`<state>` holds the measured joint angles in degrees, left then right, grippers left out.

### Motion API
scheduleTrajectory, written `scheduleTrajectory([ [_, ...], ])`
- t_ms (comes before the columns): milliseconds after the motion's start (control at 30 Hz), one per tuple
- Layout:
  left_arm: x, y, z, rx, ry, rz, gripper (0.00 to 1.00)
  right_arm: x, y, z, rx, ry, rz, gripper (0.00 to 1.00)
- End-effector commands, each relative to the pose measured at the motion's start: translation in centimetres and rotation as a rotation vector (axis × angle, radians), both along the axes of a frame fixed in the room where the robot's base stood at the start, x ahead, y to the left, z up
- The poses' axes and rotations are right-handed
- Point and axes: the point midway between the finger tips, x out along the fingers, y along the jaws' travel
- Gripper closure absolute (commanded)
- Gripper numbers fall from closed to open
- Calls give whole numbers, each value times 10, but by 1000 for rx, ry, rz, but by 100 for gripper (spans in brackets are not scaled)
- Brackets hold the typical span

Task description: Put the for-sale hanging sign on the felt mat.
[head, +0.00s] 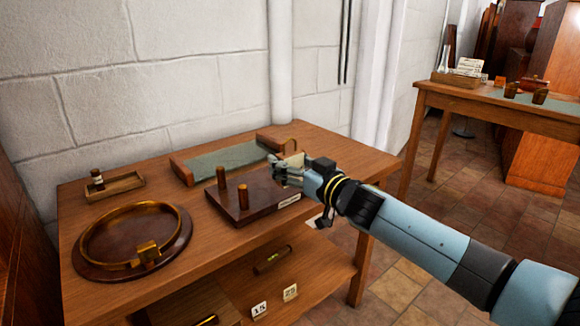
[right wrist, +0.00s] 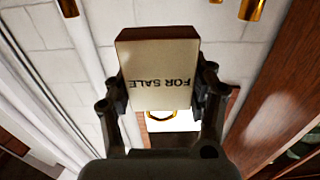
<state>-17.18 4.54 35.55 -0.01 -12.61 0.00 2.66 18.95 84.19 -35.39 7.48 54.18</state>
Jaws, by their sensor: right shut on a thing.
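The for-sale hanging sign (right wrist: 158,72) is a cream plate with a brown edge, its "FOR SALE" lettering upside down in the right wrist view. My right gripper (head: 283,172) is shut on it, one finger on each side. In the head view the sign (head: 295,160) is a small pale patch, mostly hidden by the fingers. It is beside the right end of the dark board with two pegs (head: 240,207); I cannot tell whether they touch. A grey-green felt surface (head: 228,157) with wooden ends lies behind that board, left of the gripper. My left gripper is not in view.
On the wooden table (head: 190,205) stand a round dark tray with a brass ring (head: 133,240) and a small tray with a bottle (head: 115,188). A white wall (head: 200,80) closes the back. Another table (head: 500,102) with a green top stands at the right.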

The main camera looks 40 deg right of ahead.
Motion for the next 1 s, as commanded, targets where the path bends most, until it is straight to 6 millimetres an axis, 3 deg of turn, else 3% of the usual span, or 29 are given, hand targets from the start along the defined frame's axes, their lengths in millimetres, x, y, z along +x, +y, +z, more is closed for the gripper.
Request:
scheduleTrajectory([
  [33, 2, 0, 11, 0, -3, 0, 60, 0, 0, 13, -1, -1, 0, 83],
  [200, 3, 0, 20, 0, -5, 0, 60, 0, 0, 21, 0, 0, 0, 83],
  [600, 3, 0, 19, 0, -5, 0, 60, -10, -9, 12, -3, 4, 1, 83],
  [1000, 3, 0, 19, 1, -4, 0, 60, -30, -6, 52, -8, -1, 106, 83],
])
